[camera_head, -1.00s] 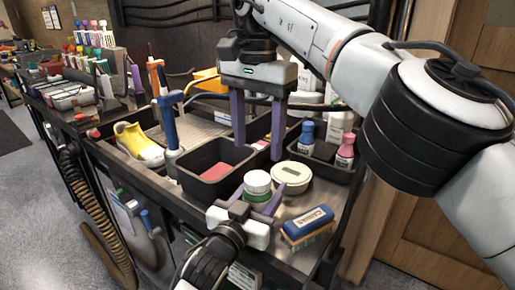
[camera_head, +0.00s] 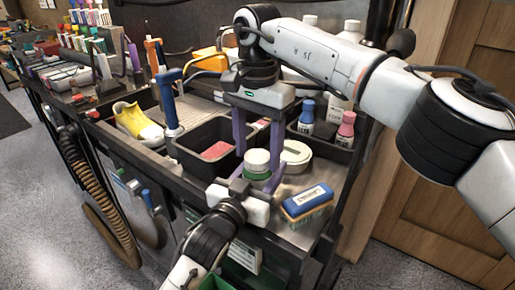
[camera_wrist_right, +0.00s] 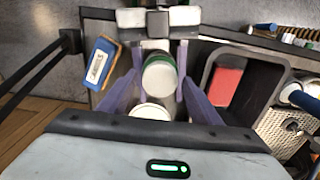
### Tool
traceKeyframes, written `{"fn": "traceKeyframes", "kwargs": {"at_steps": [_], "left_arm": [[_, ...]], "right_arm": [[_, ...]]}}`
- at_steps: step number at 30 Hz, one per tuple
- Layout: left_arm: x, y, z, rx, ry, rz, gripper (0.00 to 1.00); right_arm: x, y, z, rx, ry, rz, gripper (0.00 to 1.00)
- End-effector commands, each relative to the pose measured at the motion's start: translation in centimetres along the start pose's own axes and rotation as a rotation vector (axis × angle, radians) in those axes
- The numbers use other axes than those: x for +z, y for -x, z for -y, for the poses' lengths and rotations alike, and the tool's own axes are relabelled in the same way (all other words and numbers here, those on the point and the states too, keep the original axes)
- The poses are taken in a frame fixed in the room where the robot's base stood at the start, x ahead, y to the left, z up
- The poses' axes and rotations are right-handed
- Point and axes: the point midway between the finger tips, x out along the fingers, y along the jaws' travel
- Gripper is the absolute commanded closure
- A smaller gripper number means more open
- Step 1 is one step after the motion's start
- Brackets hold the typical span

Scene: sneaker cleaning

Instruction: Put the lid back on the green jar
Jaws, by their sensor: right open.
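The green jar (camera_head: 257,176) stands on the cart's front tray with a white lid (camera_head: 257,157) resting on top. In the right wrist view, the lid (camera_wrist_right: 160,80) shows from above with green at its far edge. My left gripper (camera_head: 258,184) reaches in from the front, its purple fingers on either side of the jar's lower body, seemingly closed on it. My right gripper (camera_head: 257,161) points down from above, open, with one purple finger on each side of the lid and nothing visibly gripped. Whether its fingertips touch the lid is unclear.
A round cream tin (camera_head: 297,152) stands close behind the jar. A blue brush (camera_head: 307,199) lies to the right. A black bin (camera_head: 185,158) with a red block is to the left. Blue-capped (camera_head: 306,119) and pink-capped (camera_head: 346,127) bottles stand behind.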

Motion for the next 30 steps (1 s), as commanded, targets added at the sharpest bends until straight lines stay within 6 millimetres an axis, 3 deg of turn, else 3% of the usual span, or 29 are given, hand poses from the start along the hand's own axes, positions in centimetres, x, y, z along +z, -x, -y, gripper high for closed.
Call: {"fn": "traceKeyframes", "kwargs": {"at_steps": [3,10,17,20,30], "left_arm": [[0.14,0.01,0.02,0.0,-0.001,0.003,1.0],[0.15,0.01,0.02,-0.001,-0.001,0.003,1.0],[0.15,0.01,0.03,-0.001,0.0,0.003,1.0],[0.15,0.01,0.03,-0.001,-0.001,0.003,1.0],[0.16,0.01,0.04,-0.001,-0.001,0.003,1.0]], "right_arm": [[-0.01,0.01,0.0,0.0,0.0,0.0,0.46],[-0.01,0.04,0.0,0.0,0.0,0.0,0.84],[-0.02,0.05,-0.01,0.0,-0.055,0.0,0.85],[-0.02,0.05,-0.01,0.0,-0.204,0.0,0.85],[-0.03,0.04,0.01,-0.001,-0.97,0.0,0.85]]}}
